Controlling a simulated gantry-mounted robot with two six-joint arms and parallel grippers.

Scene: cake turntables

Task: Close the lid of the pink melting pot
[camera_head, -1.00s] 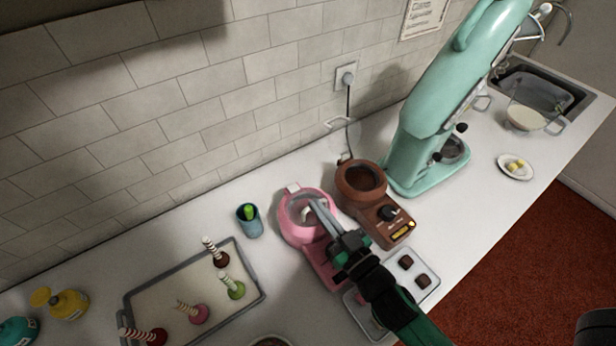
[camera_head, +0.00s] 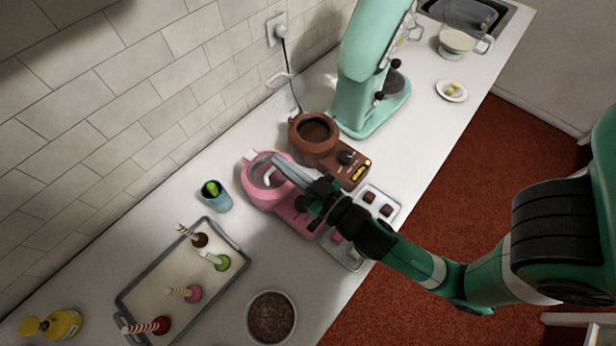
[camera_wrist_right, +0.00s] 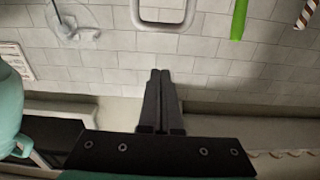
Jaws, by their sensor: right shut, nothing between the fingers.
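The pink melting pot (camera_head: 297,217) stands on the counter in the head view. A pale curved handle (camera_head: 267,178) shows over its round opening. The clear lid seems to lie over the opening, but I cannot tell whether it is fully seated. My right gripper (camera_head: 278,160) is shut and empty, its fingers reaching over the pot's right rim; contact is unclear. In the right wrist view, the shut fingers (camera_wrist_right: 160,75) point towards the tiled wall, with the pot not recognisable. My left gripper is out of view.
The brown melting pot (camera_head: 330,158) is close behind, its clear lid (camera_head: 283,82) raised. The mint mixer (camera_head: 362,85) stands beyond it. A blue cup (camera_head: 217,198), a tray of cake pops (camera_head: 243,260), a sprinkle bowl (camera_head: 271,345) and a chocolate tray (camera_head: 398,207) surround the pink pot.

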